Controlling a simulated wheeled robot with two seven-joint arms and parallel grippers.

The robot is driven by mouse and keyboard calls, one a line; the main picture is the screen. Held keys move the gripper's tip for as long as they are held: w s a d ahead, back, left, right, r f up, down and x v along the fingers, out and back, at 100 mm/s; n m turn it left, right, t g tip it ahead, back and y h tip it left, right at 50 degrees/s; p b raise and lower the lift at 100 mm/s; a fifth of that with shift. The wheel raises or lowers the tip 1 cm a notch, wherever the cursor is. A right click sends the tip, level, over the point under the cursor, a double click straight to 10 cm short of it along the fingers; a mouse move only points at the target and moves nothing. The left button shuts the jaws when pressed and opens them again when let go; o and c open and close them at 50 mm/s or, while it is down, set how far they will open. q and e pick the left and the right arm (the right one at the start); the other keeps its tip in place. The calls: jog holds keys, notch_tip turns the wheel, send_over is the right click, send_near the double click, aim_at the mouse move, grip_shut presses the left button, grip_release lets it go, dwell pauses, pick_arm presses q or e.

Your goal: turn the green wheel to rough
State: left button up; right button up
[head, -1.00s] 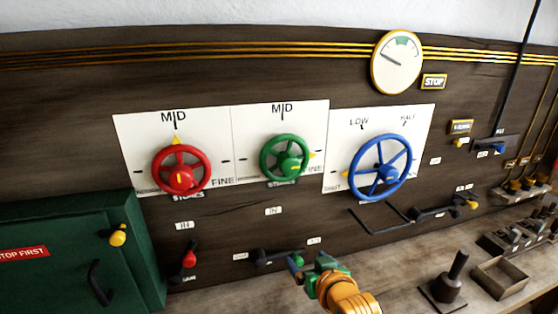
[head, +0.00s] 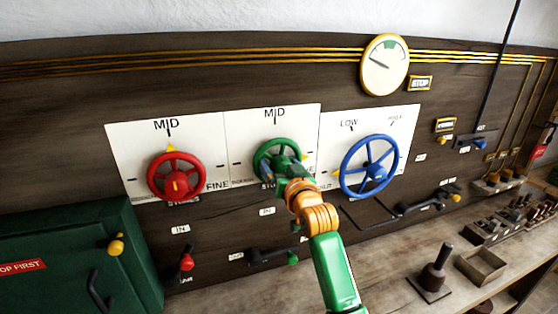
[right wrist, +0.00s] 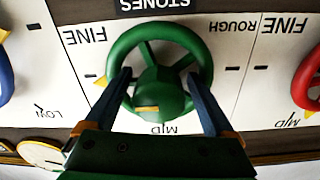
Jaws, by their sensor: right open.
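The green wheel (head: 263,152) is mounted on the middle white plate, partly hidden by my right gripper (head: 277,167) in the head view. In the right wrist view, which is upside down, the green wheel (right wrist: 202,57) shows whole. There my right gripper (right wrist: 160,82) is open, with one finger on each side of the hub, over the wheel's face. I cannot tell whether the fingers touch it. The wheel's yellow pointer (right wrist: 101,80) stands on the FINE side, by the tick between MID and FINE. The ROUGH label (right wrist: 236,26) lies on the opposite side. My left gripper is not in view.
A red wheel (head: 176,178) is to the left and a blue wheel (head: 368,166) close to the right. A lever with a green knob (head: 292,258) sits below. A round gauge (head: 385,65) hangs above. A workbench (head: 385,277) runs along the lower right.

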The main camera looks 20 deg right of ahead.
jog(key=shift+s, duration=0.1)
jog(key=shift+d, duration=0.1)
jog(key=shift+c, duration=1.1)
jog(key=c, duration=1.1)
jog(key=shift+c, duration=0.2)
